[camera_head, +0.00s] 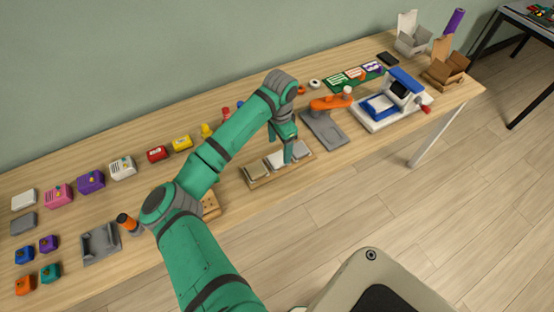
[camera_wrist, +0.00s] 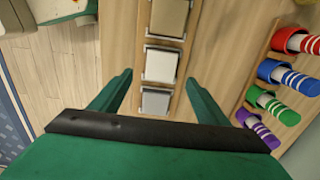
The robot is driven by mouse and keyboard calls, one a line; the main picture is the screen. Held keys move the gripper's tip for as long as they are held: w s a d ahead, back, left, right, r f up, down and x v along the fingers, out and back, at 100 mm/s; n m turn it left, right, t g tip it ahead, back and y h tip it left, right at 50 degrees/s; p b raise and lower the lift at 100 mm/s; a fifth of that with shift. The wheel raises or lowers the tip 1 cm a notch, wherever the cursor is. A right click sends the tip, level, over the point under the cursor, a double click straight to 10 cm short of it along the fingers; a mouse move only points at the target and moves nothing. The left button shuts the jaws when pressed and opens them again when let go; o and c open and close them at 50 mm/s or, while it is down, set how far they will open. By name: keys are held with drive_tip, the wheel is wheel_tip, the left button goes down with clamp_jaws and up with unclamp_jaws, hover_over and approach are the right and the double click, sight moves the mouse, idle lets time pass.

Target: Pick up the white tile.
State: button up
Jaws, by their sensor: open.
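The white tile (camera_head: 276,160) lies in the middle place of a wooden holder (camera_head: 262,184) on the workbench. It also shows in the wrist view (camera_wrist: 161,66), between a tan tile (camera_wrist: 168,17) and a grey tile (camera_wrist: 155,101). My gripper (camera_head: 288,159) is over the holder, pointing down, and hides part of the tiles on the right in the head view. In the wrist view my gripper (camera_wrist: 158,82) is open and empty. Its two fingers are on either side of the row, with the white tile just ahead of the fingertip line. The height gap cannot be told.
A rack with several striped, coloured handles (camera_wrist: 278,100) stands right of the gripper in the wrist view. An orange robot-arm model (camera_head: 330,103) on a grey base is to the right. Coloured boxes (camera_head: 91,181) line the bench at left.

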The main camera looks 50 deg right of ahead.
sight(279, 158)
drive_tip(key=shift+w+f, duration=0.2)
drive_tip(key=shift+f, duration=0.35)
drive_tip(key=shift+s+f, duration=0.15)
drive_tip(key=shift+f, duration=2.15)
drive_tip(key=c, duration=1.1)
